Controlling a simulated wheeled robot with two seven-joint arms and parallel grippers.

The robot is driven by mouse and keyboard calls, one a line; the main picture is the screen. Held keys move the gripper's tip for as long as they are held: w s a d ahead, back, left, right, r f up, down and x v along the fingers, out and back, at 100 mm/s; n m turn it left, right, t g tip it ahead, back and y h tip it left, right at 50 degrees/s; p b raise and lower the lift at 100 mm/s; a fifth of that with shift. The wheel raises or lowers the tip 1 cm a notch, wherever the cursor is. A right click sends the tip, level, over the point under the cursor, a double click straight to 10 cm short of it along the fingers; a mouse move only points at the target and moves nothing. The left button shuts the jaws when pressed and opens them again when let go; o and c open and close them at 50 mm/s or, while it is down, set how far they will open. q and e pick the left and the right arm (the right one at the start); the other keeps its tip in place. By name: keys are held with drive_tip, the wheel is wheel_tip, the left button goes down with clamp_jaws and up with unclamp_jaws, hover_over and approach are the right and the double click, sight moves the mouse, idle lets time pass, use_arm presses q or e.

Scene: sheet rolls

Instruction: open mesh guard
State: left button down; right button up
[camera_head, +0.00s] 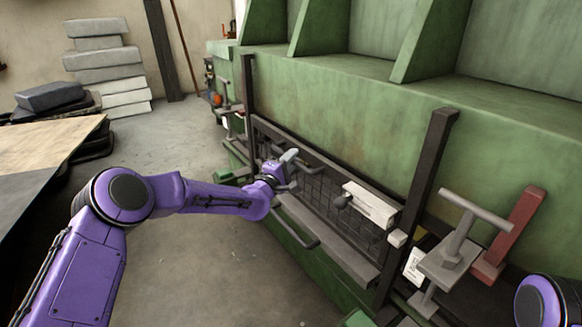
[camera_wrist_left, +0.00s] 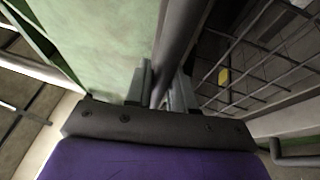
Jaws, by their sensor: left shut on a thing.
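The mesh guard (camera_head: 318,187) is a dark grid in a dark frame, set upright across the front of the green machine (camera_head: 345,110). My left gripper (camera_head: 286,166) is at the guard's left part, in front of the mesh. In the left wrist view the two grey fingers of the left gripper (camera_wrist_left: 163,92) are shut around a dark round bar (camera_wrist_left: 183,40), which looks like the guard's handle. The mesh (camera_wrist_left: 250,75) shows to the right of the bar there. The fingers hide the gripped part. My right gripper is out of view; only a purple part of that arm shows at lower right.
A white block (camera_head: 370,204) is at the guard's right part, beside a dark post (camera_head: 425,190). A grey T-handle (camera_head: 460,228) and a red bracket (camera_head: 512,230) stand farther right. A table (camera_head: 50,155) is at left. The floor (camera_head: 200,265) before the machine is clear.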

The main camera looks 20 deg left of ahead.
use_arm(q)
wheel_tip(320, 180, up, 19)
drive_tip(key=p, duration=0.8)
drive_tip(key=shift+p, duration=0.35)
drive_tip(key=shift+r, duration=0.1)
drive_tip(key=c, duration=1.1)
unclamp_jaws()
drive_tip(key=shift+o, duration=0.2)
drive_tip(key=b+v, duration=0.2)
drive_tip(key=v, duration=0.8)
drive_tip(key=shift+s, duration=0.25)
drive_tip(key=shift+a, duration=0.15)
